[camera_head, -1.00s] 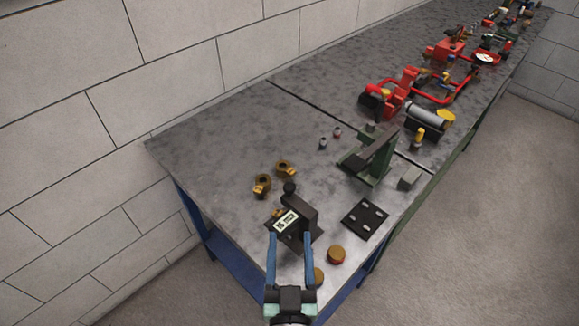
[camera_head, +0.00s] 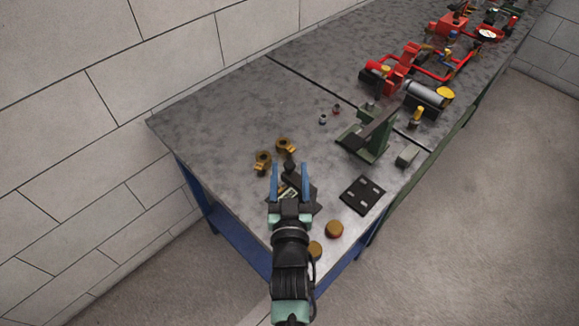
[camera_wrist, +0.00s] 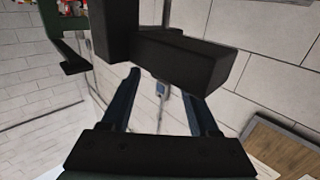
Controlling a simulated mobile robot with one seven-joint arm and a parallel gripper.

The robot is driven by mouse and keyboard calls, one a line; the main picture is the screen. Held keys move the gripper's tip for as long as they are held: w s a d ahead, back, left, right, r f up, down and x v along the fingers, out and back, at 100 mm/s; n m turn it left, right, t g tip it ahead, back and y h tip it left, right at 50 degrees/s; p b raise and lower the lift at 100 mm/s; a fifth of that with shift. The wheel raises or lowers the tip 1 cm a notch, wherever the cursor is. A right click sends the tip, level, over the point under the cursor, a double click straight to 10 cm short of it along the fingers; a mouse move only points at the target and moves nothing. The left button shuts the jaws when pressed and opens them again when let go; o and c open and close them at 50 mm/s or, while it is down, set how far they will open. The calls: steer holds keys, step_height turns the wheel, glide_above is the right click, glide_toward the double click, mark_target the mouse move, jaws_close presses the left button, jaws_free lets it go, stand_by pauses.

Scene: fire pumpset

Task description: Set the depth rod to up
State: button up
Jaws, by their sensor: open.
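A dark device with a pale label (camera_head: 289,194) stands at the near end of the bench, mostly hidden behind my gripper. In the wrist view a large dark block (camera_wrist: 180,62) of it fills the upper middle, close to my gripper. A thin pale rod (camera_wrist: 166,20) with a blue-grey lower piece shows behind the block; I take it to be the depth rod, but cannot tell its setting. My gripper (camera_head: 290,168) is open, its blue fingers apart over the device. In the wrist view the fingers (camera_wrist: 160,88) reach under the block; contact is unclear.
A black plate with holes (camera_head: 363,194) and two round brown caps (camera_head: 334,229) lie to the right. A green stand (camera_head: 366,138) is farther back, with red machines (camera_head: 390,70) beyond. The bench's left part is clear.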

steer(key=shift+w, duration=0.55)
jaws_close()
stand_by(1.1)
